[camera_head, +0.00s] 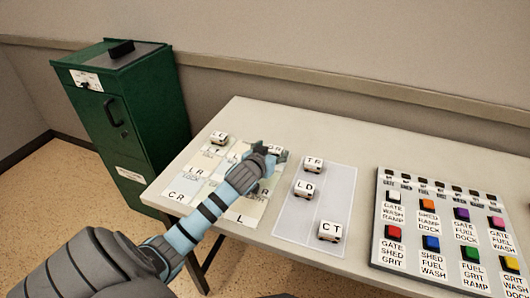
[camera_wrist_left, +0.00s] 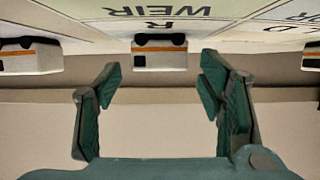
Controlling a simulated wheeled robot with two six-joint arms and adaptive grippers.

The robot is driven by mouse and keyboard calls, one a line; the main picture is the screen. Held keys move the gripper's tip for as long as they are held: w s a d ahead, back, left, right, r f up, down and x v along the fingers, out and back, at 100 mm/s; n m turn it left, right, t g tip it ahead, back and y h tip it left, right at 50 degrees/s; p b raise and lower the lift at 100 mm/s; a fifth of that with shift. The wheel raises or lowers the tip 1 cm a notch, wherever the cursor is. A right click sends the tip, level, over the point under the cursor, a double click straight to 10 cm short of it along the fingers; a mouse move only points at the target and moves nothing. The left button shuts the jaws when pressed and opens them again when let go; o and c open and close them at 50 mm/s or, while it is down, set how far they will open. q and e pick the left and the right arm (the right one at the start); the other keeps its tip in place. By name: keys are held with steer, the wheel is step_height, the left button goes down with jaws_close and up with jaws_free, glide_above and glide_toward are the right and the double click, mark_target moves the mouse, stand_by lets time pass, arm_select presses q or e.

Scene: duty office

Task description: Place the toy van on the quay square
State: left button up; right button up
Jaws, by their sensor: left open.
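My left gripper (camera_head: 268,149) is over the far edge of the map board (camera_head: 238,209). In the left wrist view the left gripper (camera_wrist_left: 161,75) is open, and a white toy van (camera_wrist_left: 160,52) with an orange stripe stands just beyond and between its fingertips, apart from them. That van stands by a square marked WEIR (camera_wrist_left: 175,13). In the head view a van (camera_head: 281,152) shows partly behind the gripper. Another van (camera_head: 219,137) stands at the board's far left. I cannot read a quay label; my arm hides part of the board. My right gripper is out of view.
Three lettered vans, TP (camera_head: 313,164), LD (camera_head: 306,190) and CT (camera_head: 330,232), stand on a grey strip (camera_head: 290,225). A panel of coloured buttons (camera_head: 410,260) lies at right. A green cabinet (camera_head: 135,120) stands left of the table. The table's back (camera_head: 400,145) is clear.

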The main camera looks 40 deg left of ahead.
arm_select(q)
steer(key=p+v, duration=0.2)
steer(key=v, duration=0.8)
steer(key=shift+s+d+r+p, duration=0.15)
steer(key=shift+s+p, duration=0.1)
steer(key=shift+p, duration=0.15)
